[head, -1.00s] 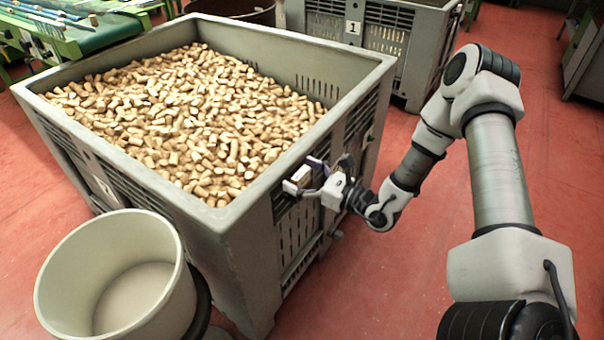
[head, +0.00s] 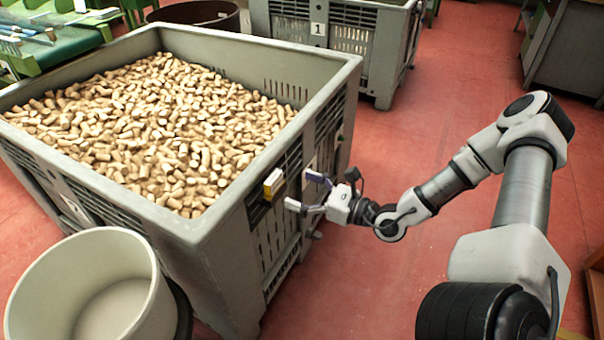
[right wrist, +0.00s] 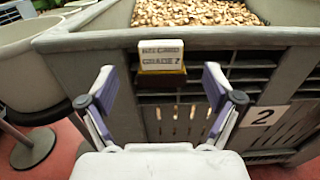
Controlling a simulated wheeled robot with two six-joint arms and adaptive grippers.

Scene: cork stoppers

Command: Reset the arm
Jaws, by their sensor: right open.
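My right gripper (head: 303,190) is open and empty, beside the outer wall of the grey crate (head: 215,225) full of cork stoppers (head: 165,125). A small card with a yellow holder (head: 273,184) sits on the crate's wall just below the rim, left of the fingertips and apart from them. In the right wrist view the card (right wrist: 162,57) reads "BIN CARD GRADE 2" and lies beyond the gap between the two spread fingers (right wrist: 160,88). My left gripper is not in view.
A cream tub (head: 125,310) stands at the lower left by the crate. A second grey crate with a "1" plate (head: 318,29) stands behind. A green conveyor (head: 55,45) is at the upper left. The red floor (head: 400,150) between crates and arm is clear.

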